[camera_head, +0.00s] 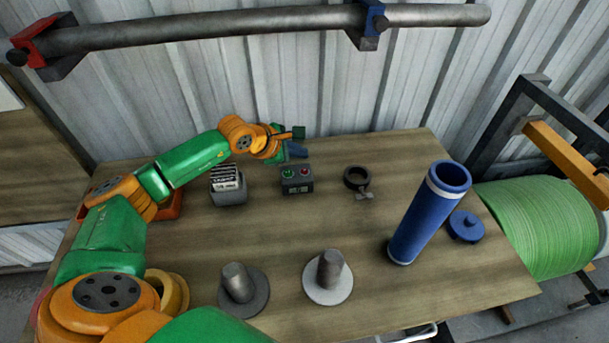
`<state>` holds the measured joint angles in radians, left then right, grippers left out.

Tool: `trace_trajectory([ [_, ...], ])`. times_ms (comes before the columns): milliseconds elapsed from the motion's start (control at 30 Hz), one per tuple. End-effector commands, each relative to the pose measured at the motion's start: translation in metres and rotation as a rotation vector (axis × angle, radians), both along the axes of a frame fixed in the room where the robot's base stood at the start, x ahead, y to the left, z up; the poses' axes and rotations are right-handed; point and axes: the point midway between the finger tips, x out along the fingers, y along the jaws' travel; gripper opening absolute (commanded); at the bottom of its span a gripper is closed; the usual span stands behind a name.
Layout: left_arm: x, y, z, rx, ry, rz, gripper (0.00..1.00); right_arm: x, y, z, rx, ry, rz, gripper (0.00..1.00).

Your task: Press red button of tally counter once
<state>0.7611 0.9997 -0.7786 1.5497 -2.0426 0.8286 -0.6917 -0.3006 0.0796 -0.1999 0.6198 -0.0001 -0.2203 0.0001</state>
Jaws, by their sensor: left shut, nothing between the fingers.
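The tally counter (297,180) is a small dark grey box on the wooden table. Its top has a green button (288,173) on the left and a red button (305,171) on the right, with a small display on its front face. My left gripper (299,143) is behind and above the counter, near the table's back edge. It is shut and empty, and it looks apart from both buttons. My right gripper is not in view.
A grey holder with labelled cards (228,190) stands left of the counter. A dark ring clamp (357,179) lies to its right. A blue tube (427,220), a blue lid (466,227) and two grey spindles on discs (329,279) stand on the table. The middle is clear.

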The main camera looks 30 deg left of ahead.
Motion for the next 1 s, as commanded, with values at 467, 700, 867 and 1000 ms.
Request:
trace_trajectory([
  [467, 0.000, 0.000, -0.031, -0.001, -0.001, -0.001, 0.00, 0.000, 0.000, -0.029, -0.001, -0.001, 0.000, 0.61],
  [700, 0.000, 0.000, -0.030, -0.001, -0.001, -0.001, 0.00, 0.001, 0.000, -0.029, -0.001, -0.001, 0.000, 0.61],
  [867, 0.000, 0.000, -0.030, 0.000, 0.000, 0.000, 0.00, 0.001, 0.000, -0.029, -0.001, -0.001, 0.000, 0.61],
  [1000, 0.000, 0.000, -0.030, 0.000, 0.000, 0.000, 0.00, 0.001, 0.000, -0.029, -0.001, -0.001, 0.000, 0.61],
])
